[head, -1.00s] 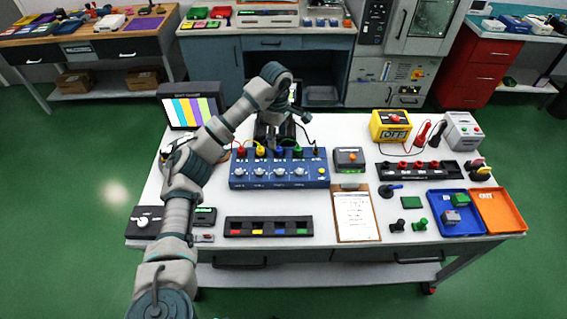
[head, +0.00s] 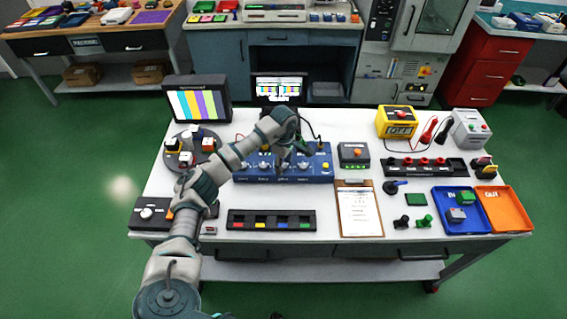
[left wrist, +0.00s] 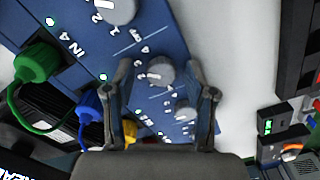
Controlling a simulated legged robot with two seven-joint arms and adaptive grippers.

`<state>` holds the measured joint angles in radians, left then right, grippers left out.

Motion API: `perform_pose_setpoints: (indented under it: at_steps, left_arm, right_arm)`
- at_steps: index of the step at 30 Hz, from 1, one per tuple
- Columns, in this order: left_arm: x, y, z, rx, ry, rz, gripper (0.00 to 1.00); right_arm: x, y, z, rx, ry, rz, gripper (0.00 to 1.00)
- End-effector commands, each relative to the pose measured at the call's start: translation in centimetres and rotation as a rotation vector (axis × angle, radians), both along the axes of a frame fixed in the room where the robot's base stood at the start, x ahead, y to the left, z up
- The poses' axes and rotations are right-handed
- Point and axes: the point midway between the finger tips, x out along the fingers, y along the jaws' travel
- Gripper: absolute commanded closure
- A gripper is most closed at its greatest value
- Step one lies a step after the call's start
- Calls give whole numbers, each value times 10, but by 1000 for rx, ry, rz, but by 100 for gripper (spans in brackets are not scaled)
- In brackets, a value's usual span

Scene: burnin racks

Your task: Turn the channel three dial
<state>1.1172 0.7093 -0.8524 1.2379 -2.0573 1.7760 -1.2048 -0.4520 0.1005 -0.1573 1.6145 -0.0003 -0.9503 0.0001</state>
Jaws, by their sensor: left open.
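The blue channel box (head: 322,178) stands in the middle of the table with a row of pale round dials. In the left wrist view the box (left wrist: 188,50) runs diagonally. My left gripper (head: 292,163) is open and points down over the box. In the wrist view its fingers (left wrist: 160,88) stand on either side of the channel three dial (left wrist: 158,72), apart from it as far as I can tell. The channel four dial (left wrist: 117,10) is above it, in line with the IN 4 label and green plug (left wrist: 37,62). Another dial (left wrist: 186,112) also shows between the fingers. My right gripper is out of view.
A grey box with an orange button (head: 354,155) stands just right of the channel box. A clipboard (head: 359,212) and a black strip with coloured slots (head: 271,220) lie in front. Cables and plugs rise along the box's back edge. A small screen (head: 279,89) is behind.

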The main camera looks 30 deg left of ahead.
Motion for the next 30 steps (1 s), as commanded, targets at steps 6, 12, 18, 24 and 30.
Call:
perform_pose_setpoints:
  at_steps: [6, 12, 18, 24, 30]
  left_arm:
    - [0, 2, 0, -2, 0, 1, 57]
    - [0, 2, -1, -1, 0, 1, 100]
    - [1, 3, 0, 0, 0, 9, 100]
    - [1, 3, 0, 1, -1, 66, 100]
    - [1, 4, 2, 2, -2, 195, 100]
  right_arm:
    - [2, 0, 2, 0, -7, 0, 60]
    - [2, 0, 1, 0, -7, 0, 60]
    - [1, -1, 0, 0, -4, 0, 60]
    - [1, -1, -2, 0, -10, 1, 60]
    - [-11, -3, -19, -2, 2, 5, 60]
